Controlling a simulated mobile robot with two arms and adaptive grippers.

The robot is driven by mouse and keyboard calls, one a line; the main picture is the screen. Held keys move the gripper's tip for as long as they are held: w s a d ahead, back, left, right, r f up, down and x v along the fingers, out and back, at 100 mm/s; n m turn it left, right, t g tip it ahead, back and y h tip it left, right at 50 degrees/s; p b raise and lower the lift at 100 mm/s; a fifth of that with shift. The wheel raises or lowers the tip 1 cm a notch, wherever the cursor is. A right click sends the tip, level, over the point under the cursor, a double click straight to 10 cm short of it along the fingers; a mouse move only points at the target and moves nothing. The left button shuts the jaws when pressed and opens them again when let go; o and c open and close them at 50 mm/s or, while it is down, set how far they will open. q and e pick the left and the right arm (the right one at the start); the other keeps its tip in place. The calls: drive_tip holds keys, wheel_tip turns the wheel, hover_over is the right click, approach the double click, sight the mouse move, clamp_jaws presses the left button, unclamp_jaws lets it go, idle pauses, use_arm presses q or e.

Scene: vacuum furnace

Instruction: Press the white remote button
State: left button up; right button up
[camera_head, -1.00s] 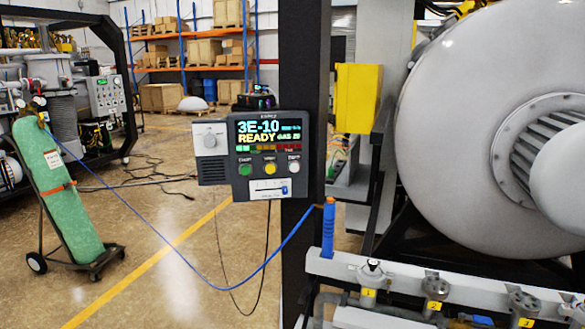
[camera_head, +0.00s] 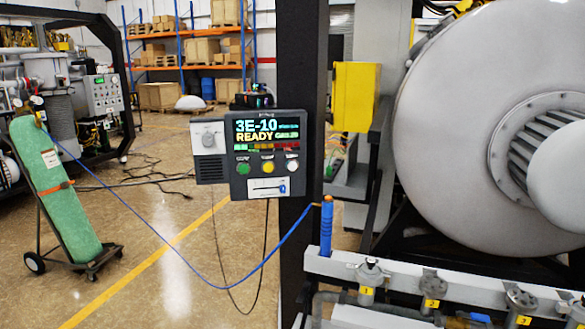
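A dark leak detector panel (camera_head: 268,185) is mounted on a black post. Its screen (camera_head: 267,131) reads "3E-10" and "READY". Below the screen are a green button (camera_head: 242,169), a yellow button (camera_head: 267,167) and a white button (camera_head: 292,166) in a row. The white button is the rightmost, with a small label above it too blurred to read. A white label with a blue mark (camera_head: 268,187) sits under the buttons. Neither of my grippers shows in the head view.
A large grey furnace door (camera_head: 450,120) fills the right side. A white rail with numbered valves (camera_head: 430,290) runs low in front. A blue hose (camera_head: 180,253) hangs from the green gas cylinder (camera_head: 55,190) to the rail. Open floor lies left of the post.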

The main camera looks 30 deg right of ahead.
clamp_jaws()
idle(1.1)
